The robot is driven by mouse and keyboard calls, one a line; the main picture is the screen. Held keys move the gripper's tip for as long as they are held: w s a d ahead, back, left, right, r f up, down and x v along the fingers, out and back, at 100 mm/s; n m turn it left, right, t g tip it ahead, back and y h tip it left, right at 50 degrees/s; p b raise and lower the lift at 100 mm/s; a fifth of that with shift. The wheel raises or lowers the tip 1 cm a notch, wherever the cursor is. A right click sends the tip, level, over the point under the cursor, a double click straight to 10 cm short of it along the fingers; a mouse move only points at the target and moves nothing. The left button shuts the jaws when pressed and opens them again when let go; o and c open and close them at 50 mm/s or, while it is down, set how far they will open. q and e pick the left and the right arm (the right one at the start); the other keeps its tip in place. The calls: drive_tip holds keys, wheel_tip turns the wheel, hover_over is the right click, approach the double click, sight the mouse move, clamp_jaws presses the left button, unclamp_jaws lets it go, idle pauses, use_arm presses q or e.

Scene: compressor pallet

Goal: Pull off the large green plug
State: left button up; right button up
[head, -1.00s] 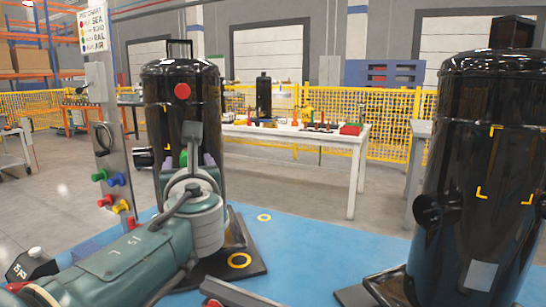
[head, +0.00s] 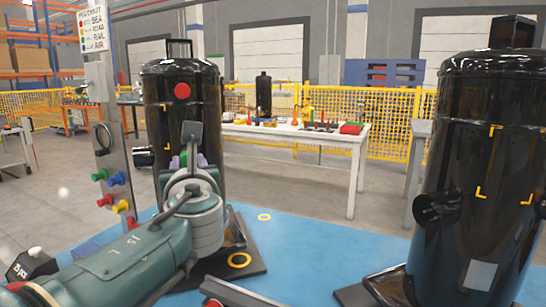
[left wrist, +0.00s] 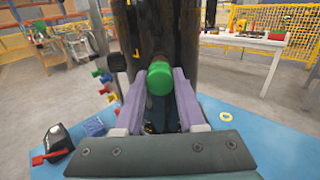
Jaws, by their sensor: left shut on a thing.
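The large green plug (left wrist: 160,78) shows its round end in the left wrist view, in front of the black compressor (left wrist: 145,25). The purple fingers of my left gripper (left wrist: 158,92) are shut on it from both sides. In the head view the fingers of my left gripper (head: 187,160) are at the lower front of the left black compressor (head: 182,118), and my own arm hides much of them. I cannot tell whether the plug is still seated in its port. My right gripper is not seen.
A red plug (head: 182,91) sits higher on the same compressor. A grey post (head: 116,170) with coloured plugs and a sign (head: 94,29) stands at left. A second black compressor (head: 480,180) stands at right.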

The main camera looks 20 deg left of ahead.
use_arm(q)
clamp_jaws()
idle(0.8)
drive_tip(key=p+v, duration=0.3)
drive_tip(key=v, duration=0.3)
idle(1.1)
